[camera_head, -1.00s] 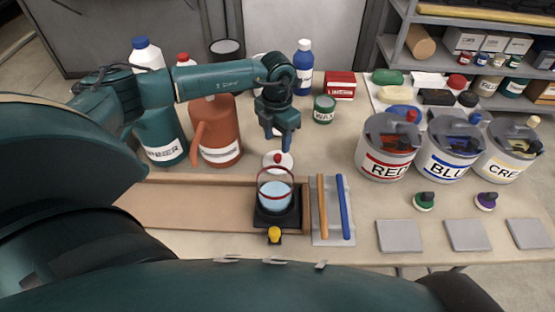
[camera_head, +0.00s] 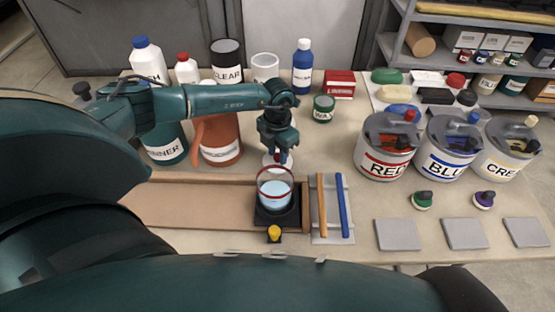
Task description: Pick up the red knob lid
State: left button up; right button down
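The red knob lid is a pale disc (camera_head: 267,163) with a small red knob (camera_head: 282,158). It lies on the table just behind the glass cup. My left gripper (camera_head: 280,153) points down right over it, with its fingertips at the knob and hiding part of the lid. I cannot tell whether the fingers are closed on the knob. The glass cup (camera_head: 275,190) has a red rim and light blue contents, and sits on a black stand (camera_head: 277,217). My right gripper is not in view.
A brown tray (camera_head: 190,205) lies left of the stand. A grey holder with orange (camera_head: 321,205) and blue (camera_head: 345,207) sticks lies right of it. Bottles and cans stand behind my arm. Three labelled paint cans stand at right, with RED (camera_head: 388,160) nearest. Bare table lies between.

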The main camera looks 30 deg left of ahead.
pick_arm(q)
grip_shut()
